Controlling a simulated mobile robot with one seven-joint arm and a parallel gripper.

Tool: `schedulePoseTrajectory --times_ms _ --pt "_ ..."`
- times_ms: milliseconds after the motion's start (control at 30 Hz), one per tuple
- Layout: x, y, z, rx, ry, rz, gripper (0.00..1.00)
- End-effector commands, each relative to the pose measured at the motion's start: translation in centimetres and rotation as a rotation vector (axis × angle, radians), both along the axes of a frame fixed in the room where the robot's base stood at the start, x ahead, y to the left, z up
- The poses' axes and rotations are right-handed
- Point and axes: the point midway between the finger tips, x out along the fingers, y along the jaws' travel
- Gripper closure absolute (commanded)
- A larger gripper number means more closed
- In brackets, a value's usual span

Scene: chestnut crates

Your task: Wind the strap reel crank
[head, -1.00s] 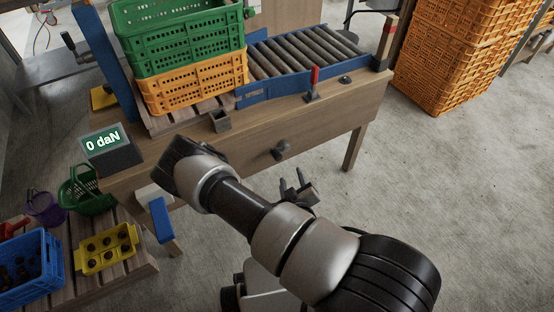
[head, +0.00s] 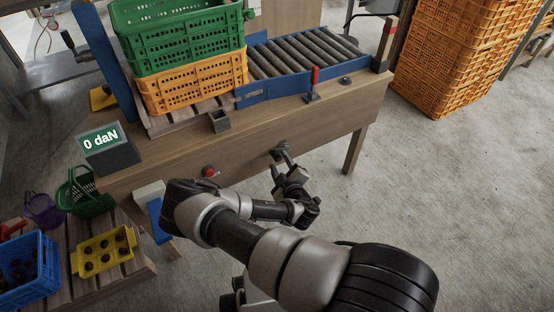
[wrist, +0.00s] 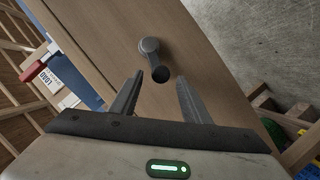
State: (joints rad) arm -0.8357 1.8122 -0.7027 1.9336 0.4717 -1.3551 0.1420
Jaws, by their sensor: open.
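A dark grey crank (head: 282,152) sits on the front face of the wooden bench. In the wrist view the crank arm (wrist: 149,46) slants down to a dark round handle end (wrist: 160,74). My gripper (head: 281,169) is just below and in front of it, fingers pointing at the bench. In the wrist view my open gripper (wrist: 157,88) has one finger on each side, with the handle end showing beyond the gap between the tips. Nothing is held. I cannot tell how far the tips are from the handle.
The bench (head: 250,124) carries a roller conveyor (head: 300,52), stacked green and orange crates (head: 195,82) and a display (head: 103,142) reading 0 daN. A red button (head: 209,171) is on its front. Orange crates (head: 450,60) stand right; floor right of the bench is clear.

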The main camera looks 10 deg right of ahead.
Motion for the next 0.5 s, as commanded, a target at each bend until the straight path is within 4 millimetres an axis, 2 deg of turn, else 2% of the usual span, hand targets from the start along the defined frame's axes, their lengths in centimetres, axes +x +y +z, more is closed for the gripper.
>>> schedulePoseTrajectory --times_ms 33,200,500 --pt "1.0 0.1 -0.5 0.0 -0.001 0.002 0.57" --pt "3.1 0.2 -1.0 0.0 -0.001 -0.001 0.57" --pt "4.2 0.2 -1.2 0.0 0.001 -0.001 0.57"
